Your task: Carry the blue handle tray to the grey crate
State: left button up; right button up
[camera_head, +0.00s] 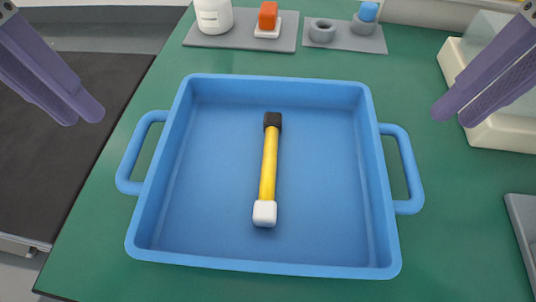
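The blue handle tray (210,259) sits on the green table in the middle of the view, with one loop handle on its left side and one on its right. A yellow stick with a black end and a white end (269,165) lies inside it. My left gripper (84,113) is above and left of the left handle, apart from it, with its fingers slightly parted and nothing between them. My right gripper (453,114) is above and right of the right handle, also apart and empty, its fingers slightly parted. I cannot identify a grey crate for certain.
Grey plates at the back hold a white jar (213,15), an orange block (267,15), a grey ring (322,30) and a blue-topped piece (367,13). A cream machine (500,131) stands at right. A grey edge (522,228) shows at lower right. A dark surface (60,165) lies left.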

aim_at(127, 153)
pick_arm(q)
jog(key=shift+w+r, duration=0.1)
pick_arm(e)
jog(key=shift+d+r, duration=0.1)
jog(key=shift+d, duration=0.05)
